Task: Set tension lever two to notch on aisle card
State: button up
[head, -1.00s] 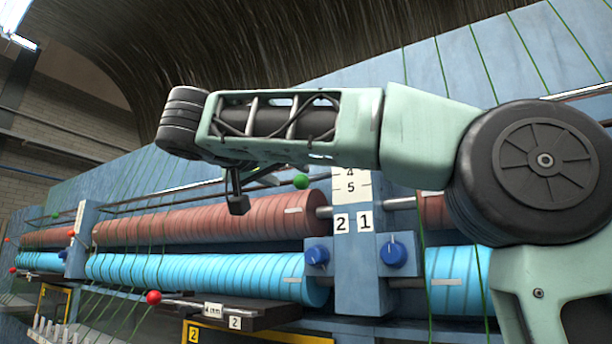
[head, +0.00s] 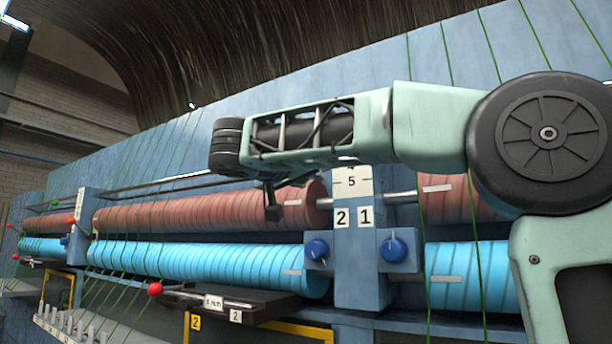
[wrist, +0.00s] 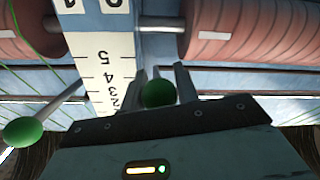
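Tension lever two's green ball knob (wrist: 158,94) shows in the wrist view beside the notch scale (wrist: 110,75), on the side of the "2" label. My gripper (wrist: 160,82) has its two fingers apart with the knob between them; I cannot tell whether they touch it. In the head view my gripper (head: 272,212) hangs left of the scale (head: 351,182) and my arm hides the knob. The scale's upper numbers are also hidden there. A small white card (head: 213,302) lies on the dark ledge, its print too small to read surely; I cannot tell which card is the aisle card.
Another green knob (wrist: 22,134) on a rod stands on the scale's other side. Red rolls (head: 215,212) and blue rolls (head: 210,265) flank the post. Two blue dials (head: 317,250) sit below the labels. A red ball (head: 155,289) sticks out at lower left. Green strands cross the rolls.

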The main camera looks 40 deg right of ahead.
grip_shut()
jog(key=f+b, duration=0.1)
jog(key=b, duration=0.3)
jog(key=d+f+h+b, duration=0.1)
jog(key=b, duration=0.3)
jog(key=d+f+h+b, duration=0.1)
jog(key=f+b, duration=0.1)
jog(key=b, duration=0.2)
jog(key=shift+w+t, duration=0.4)
jog(key=o, duration=0.8)
grip_release()
jog(key=b+v, duration=0.5)
jog(key=v, duration=1.2)
jog(key=shift+a+f, duration=0.15)
jog(key=shift+f, duration=0.05)
